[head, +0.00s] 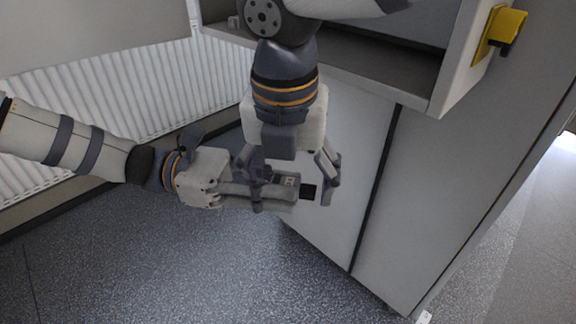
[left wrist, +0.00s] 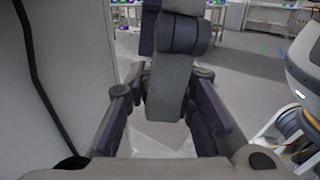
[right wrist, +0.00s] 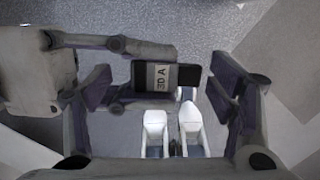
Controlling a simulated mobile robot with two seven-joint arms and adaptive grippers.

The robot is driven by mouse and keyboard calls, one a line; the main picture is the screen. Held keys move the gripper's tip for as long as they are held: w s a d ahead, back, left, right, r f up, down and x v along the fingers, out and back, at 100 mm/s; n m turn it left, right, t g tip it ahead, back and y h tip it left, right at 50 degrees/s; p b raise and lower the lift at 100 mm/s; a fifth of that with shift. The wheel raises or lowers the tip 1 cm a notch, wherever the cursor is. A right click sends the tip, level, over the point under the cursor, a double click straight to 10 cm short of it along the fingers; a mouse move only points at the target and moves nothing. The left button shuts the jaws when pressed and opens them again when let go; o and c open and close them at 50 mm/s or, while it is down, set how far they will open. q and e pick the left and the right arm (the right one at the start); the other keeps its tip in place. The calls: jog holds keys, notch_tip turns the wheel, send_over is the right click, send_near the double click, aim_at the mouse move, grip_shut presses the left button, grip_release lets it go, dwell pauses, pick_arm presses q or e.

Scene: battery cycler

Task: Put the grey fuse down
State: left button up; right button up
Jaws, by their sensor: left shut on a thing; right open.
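The fuse shows as a small dark block (right wrist: 185,77) with a pale lettered label in the right wrist view. Its dark end (head: 309,192) also shows in the head view. My left gripper (head: 284,190) comes in from the left and is shut on the fuse, with the block at its fingertips. My right gripper (head: 293,200) reaches down from above and is open, its fingers (right wrist: 220,95) on either side of the fuse with a gap on the right. In the left wrist view, a grey part of my right gripper (left wrist: 170,90) blocks the fuse from sight.
A pale cabinet (head: 355,160) stands right behind the grippers, with an open grey compartment (head: 360,70) above and a yellow latch (head: 500,32) at its right. A white radiator (head: 110,95) is at the left. Speckled floor (head: 150,260) lies clear below.

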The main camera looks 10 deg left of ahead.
pick_arm(q)
jog(key=shift+o, duration=0.2)
pick_arm(e)
jog(key=c, duration=1.2)
pick_arm(q)
jog(key=o, duration=0.9)
pick_arm(e)
jog(key=shift+c, duration=0.2)
